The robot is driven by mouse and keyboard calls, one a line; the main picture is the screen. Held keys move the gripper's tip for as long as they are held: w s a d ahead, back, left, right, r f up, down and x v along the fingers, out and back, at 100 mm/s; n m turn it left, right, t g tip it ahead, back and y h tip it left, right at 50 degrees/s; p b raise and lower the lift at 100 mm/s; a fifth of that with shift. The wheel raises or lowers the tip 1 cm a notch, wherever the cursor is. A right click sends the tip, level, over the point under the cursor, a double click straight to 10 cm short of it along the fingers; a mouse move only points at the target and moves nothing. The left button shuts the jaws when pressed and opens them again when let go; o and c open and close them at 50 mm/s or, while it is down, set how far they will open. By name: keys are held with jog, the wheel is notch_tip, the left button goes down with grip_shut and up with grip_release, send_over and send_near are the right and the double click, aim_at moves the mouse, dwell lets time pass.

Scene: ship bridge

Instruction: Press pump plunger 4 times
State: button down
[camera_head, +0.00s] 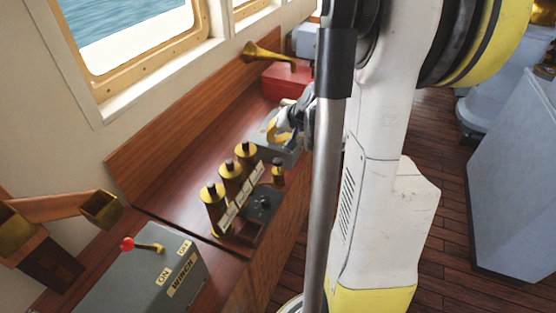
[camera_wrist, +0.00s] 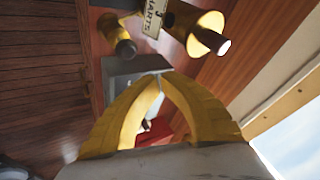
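No pump plunger can be made out for sure. A red box with a brass horn (camera_head: 262,53) stands at the far end of the wooden console; the red box (camera_head: 283,80) also shows between my fingers in the wrist view (camera_wrist: 155,131). My gripper (camera_head: 277,131) has yellow fingers and is over a grey box (camera_head: 288,155), nearer than the red box. In the wrist view my fingertips (camera_wrist: 161,76) meet in front of the grey box (camera_wrist: 118,72), with nothing seen held between them. Whether they touch the box cannot be told. My arm hides part of the area to the right.
Several brass-topped cylinders (camera_head: 230,172) with labels and a dark panel (camera_head: 262,203) stand nearer on the console. A grey winch box (camera_head: 150,275) with a red-knobbed lever is at the lower left. Windows line the left wall. Wooden floor (camera_head: 450,230) lies to the right.

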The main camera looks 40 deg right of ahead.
aim_at(276, 159)
notch_tip(276, 159, up, 4)
jog(key=p, duration=0.5)
jog(key=shift+p, duration=0.4)
jog(key=shift+f, duration=0.25)
notch_tip(276, 159, down, 9)
jog(key=b, duration=0.7)
jog(key=shift+r, duration=0.2)
dwell(0.4)
jog(key=shift+f+b, duration=0.4)
jog(key=shift+b, duration=0.25)
jog(key=shift+f+b, duration=1.45)
jog(key=shift+f, duration=0.15)
dwell(1.0)
jog(key=shift+r, duration=0.1)
jog(key=shift+r+p, duration=1.5)
jog(key=shift+r, duration=0.45)
